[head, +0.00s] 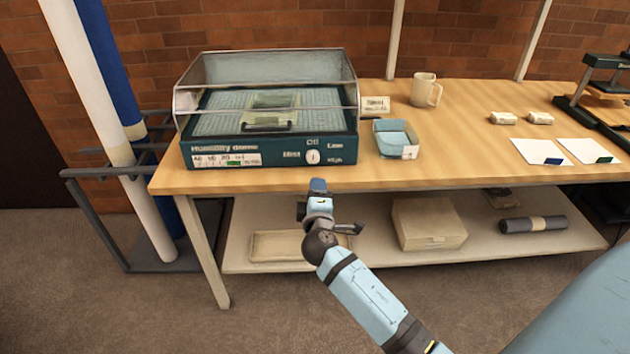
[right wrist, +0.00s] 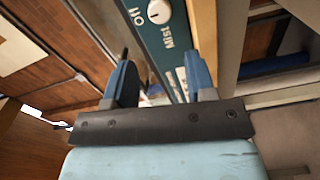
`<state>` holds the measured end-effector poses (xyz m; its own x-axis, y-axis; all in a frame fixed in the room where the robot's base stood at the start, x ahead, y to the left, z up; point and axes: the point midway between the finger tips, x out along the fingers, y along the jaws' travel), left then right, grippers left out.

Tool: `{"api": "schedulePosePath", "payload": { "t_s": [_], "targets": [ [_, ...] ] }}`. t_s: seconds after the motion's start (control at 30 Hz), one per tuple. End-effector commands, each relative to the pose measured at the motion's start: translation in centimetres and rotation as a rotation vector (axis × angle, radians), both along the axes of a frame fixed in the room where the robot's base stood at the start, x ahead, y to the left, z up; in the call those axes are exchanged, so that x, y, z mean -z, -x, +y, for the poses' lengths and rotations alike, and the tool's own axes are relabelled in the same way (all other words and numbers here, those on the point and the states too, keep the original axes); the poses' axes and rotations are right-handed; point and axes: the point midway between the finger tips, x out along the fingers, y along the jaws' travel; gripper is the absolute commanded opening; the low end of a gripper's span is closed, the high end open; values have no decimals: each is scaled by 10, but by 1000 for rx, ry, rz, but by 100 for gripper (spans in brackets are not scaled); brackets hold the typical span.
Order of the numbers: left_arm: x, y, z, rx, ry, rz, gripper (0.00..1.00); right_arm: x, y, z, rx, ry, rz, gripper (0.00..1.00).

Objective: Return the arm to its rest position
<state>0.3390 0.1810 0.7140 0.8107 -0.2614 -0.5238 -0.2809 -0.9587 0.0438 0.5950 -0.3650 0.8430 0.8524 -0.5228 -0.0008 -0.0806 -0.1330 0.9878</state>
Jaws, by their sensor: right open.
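My right gripper (head: 318,187) is in front of the table's front edge, just below the humidity dome box. In the right wrist view my right gripper (right wrist: 160,82) shows two blue fingers spread apart with nothing between them. The humidity dome (head: 268,110) is a teal box with a clear lid and a dial, at the left end of the table. Its labelled front panel also shows beyond the fingers in the right wrist view (right wrist: 165,40). My right arm (head: 365,295) reaches up from the lower right. My left gripper is not in either view.
The wooden table (head: 460,150) holds a blue tray (head: 396,139), a mug (head: 425,90), small white blocks (head: 503,118) and white cards (head: 540,152). A lower shelf (head: 370,250) holds a cardboard box (head: 428,224) and a dark roll (head: 533,224). A rack with rolls (head: 125,150) stands left.

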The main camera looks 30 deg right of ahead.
Motion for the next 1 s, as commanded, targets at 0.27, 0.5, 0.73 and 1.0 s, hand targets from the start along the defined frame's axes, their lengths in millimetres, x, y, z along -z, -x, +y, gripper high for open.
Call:
{"api": "schedulePosePath", "payload": {
  "t_s": [0.27, 0.5, 0.73, 1.0],
  "targets": [
    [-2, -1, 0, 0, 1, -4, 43, 0, 8, 5, 0, 0, 0, 51],
    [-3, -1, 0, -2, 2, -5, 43, 0, 8, 5, 0, 0, 0, 51],
    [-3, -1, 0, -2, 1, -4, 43, 5, 11, 7, -10, -20, 6, 51],
    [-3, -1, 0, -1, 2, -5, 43, 87, 94, 69, -200, -513, 119, 51]
  ]
}}
